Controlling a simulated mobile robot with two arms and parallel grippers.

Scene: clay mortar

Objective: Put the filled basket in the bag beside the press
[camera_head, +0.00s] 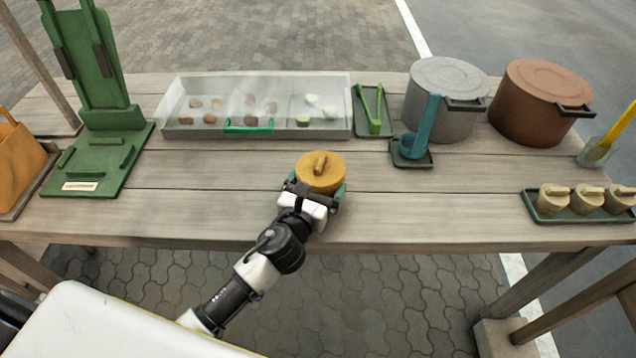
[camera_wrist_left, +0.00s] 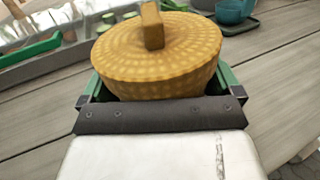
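The basket (camera_head: 320,172) is round, yellow and woven, with a lid and a knob on top. It is at the middle of the table's front part, and it fills most of the left wrist view (camera_wrist_left: 158,60). My left gripper (camera_head: 318,188) has its green fingers on either side of it and looks shut on it. I cannot tell whether the basket touches the table. Its contents are hidden by the lid. The bag (camera_head: 20,165) is orange with a handle, at the far left edge, partly cut off. The green press (camera_head: 95,150) stands just right of it. My right gripper is not in view.
Behind the basket is a clear-walled case (camera_head: 255,132) with several pieces inside. Tongs (camera_head: 372,112), a teal ladle (camera_head: 428,125), a grey pot (camera_head: 447,95) and a brown pot (camera_head: 540,103) stand to the right. A tray (camera_head: 570,218) holds small lidded pots. Boards between basket and press are clear.

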